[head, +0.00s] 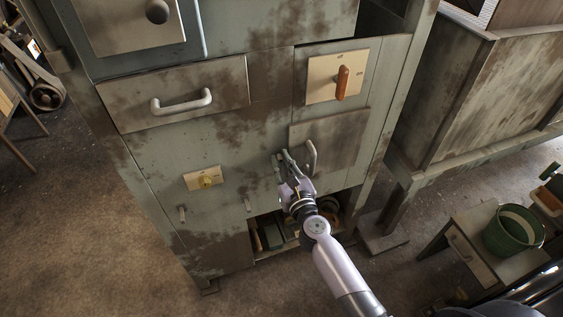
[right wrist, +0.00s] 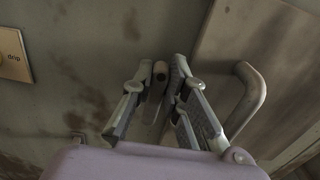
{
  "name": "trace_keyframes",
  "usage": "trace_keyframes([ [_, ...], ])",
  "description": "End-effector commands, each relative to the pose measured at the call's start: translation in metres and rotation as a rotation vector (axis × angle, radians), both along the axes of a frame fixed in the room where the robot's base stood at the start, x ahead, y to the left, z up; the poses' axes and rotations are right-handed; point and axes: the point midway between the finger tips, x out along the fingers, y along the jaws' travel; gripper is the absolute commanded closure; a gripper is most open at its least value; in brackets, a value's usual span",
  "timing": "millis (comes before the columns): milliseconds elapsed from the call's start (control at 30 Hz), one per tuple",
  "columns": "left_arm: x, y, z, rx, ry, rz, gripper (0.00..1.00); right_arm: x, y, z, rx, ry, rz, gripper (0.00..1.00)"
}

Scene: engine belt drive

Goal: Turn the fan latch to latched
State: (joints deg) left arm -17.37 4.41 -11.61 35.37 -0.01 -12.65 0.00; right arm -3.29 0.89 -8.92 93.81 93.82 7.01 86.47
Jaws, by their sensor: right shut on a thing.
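My right gripper (head: 284,160) is at the cabinet front, just left of the grey door handle (head: 311,157). In the right wrist view my fingers (right wrist: 163,75) are closed around a small grey lever (right wrist: 160,70), which looks like the fan latch. Its end shows between the fingertips; the rest is hidden by the fingers. No label for it is readable, so I cannot tell its set position. The door handle (right wrist: 248,95) stands to the right of the fingers, apart from them. My left gripper is in neither view.
A plate with a yellow knob (head: 206,181) is to the left, and an orange-handled switch (head: 342,82) above right. A drawer handle (head: 181,102) sticks out above left. Below is an open shelf (head: 268,251). A green bucket (head: 513,230) stands on a low table at right.

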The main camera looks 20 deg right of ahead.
Motion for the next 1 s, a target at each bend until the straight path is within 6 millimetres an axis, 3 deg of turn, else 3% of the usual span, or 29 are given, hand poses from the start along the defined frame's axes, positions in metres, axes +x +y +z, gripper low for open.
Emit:
trace_keyframes([
  [467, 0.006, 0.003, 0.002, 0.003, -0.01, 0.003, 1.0, 0.0, 0.002, 0.001, -0.044, -0.001, 0.0, 1.0],
  [1000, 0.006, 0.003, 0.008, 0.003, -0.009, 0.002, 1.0, 0.0, 0.013, -0.002, -0.47, -0.017, 0.0, 1.0],
])
